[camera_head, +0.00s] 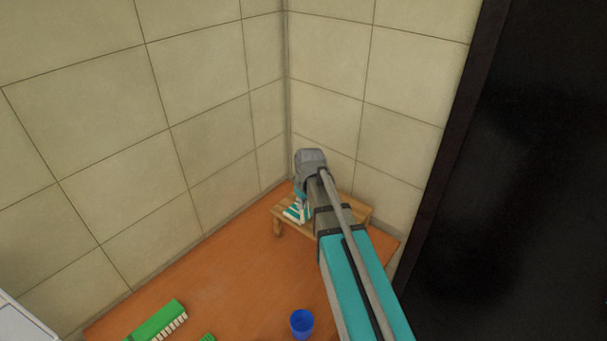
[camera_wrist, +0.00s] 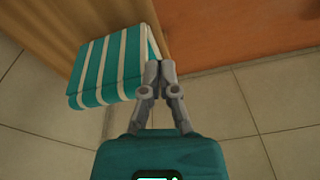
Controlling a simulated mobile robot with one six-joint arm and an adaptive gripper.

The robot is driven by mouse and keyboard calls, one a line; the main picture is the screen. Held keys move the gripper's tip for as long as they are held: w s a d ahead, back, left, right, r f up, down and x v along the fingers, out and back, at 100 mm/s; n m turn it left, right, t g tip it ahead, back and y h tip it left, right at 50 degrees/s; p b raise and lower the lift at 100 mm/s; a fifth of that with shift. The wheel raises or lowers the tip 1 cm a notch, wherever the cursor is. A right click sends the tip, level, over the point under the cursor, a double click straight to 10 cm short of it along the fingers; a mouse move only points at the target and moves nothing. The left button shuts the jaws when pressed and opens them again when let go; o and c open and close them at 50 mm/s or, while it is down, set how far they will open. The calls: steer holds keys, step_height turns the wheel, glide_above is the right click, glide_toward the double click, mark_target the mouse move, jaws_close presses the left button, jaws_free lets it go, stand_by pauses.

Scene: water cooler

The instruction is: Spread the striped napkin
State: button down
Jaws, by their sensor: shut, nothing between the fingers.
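The striped napkin (camera_wrist: 104,68), teal and white, lies at the left edge of the small wooden bench (camera_head: 357,207) in the corner. In the wrist view it looks partly folded, with a portion hanging over the bench's edge. It also shows in the head view (camera_head: 294,214), partly hidden by my arm. My gripper (camera_wrist: 160,66) has its fingers together with nothing between them. The fingertips are at the right edge of the napkin in the wrist view; I cannot tell whether they touch it.
Tiled walls (camera_head: 215,110) meet right behind the bench. A dark panel (camera_head: 520,180) stands at the right.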

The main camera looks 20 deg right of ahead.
steer(key=w+d+r+n+t+p, duration=0.1)
steer(key=w+d+r+n+p, duration=0.1)
steer(key=w+r+p, duration=0.5)
steer(key=w+r, duration=0.1)
steer(key=w, duration=0.2)
steer(key=shift+w+r+n+y, duration=0.3)
steer(key=shift+w+n, duration=0.1)
steer(key=shift+f, duration=0.15)
step_height(320, 180, down, 9)
steer(key=s+d+b, duration=0.1)
steer(key=b, duration=0.8)
steer(key=shift+s, duration=0.15)
steer(key=shift+s+a+b, duration=0.1)
steer(key=shift+s+b, duration=0.05)
steer(key=shift+b, duration=0.15)
stand_by(0.4)
